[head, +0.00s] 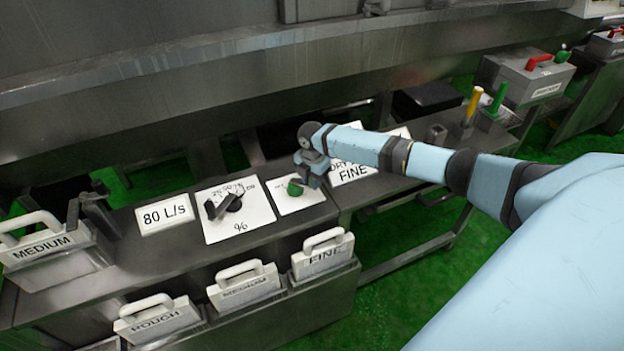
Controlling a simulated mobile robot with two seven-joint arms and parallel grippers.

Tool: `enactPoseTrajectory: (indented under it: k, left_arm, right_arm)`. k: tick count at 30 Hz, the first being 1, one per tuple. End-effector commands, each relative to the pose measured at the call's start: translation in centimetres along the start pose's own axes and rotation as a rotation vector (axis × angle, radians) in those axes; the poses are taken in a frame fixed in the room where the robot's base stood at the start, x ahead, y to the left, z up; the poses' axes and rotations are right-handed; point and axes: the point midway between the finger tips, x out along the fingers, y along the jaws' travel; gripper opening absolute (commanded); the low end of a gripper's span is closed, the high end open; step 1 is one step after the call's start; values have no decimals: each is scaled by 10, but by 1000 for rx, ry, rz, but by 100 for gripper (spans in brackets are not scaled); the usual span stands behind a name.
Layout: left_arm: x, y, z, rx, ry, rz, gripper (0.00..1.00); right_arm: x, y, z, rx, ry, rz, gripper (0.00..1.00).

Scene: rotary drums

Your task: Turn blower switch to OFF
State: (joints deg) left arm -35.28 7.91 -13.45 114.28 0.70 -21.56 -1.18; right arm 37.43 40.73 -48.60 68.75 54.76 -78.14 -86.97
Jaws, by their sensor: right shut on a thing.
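A green knob (294,188) sits on a small white plate (300,203) on the steel bench, right of the % dial. My right arm comes in from the right and its gripper (308,178) is at the green knob, shut on it. The gripper hides part of the knob and the plate's lettering, so I cannot read which way the knob points. My left gripper is not in view.
A % dial plate (238,226) with a dark lever and an 80 L/s sign (165,214) lie to the left. Handled blocks marked ROUGH (158,319), MEDIUM (246,289) and FINE (324,257) hang along the front. Yellow (473,104) and green (497,99) handles stand at the right.

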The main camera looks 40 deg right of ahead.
Motion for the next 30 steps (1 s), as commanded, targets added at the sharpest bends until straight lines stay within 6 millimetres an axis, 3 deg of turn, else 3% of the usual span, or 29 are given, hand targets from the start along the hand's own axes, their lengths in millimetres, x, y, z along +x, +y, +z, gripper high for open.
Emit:
enactPoseTrajectory:
  k: [3,4,6,7,15,19,30]
  left_arm:
    - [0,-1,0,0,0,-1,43]
    - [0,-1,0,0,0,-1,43]
    - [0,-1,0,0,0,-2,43]
    - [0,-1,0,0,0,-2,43]
    - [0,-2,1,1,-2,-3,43]
    - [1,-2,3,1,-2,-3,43]
    - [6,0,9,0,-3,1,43]
  right_arm:
    - [0,0,0,-2,0,0,0]
    - [0,0,0,-2,-1,1,35]
    - [0,0,0,-2,-1,0,51]
    - [0,0,0,-2,-1,0,54]
    - [-1,0,0,0,-1,1,54]
    - [-12,1,1,0,-2,2,54]
    - [-91,1,0,-2,-3,5,54]
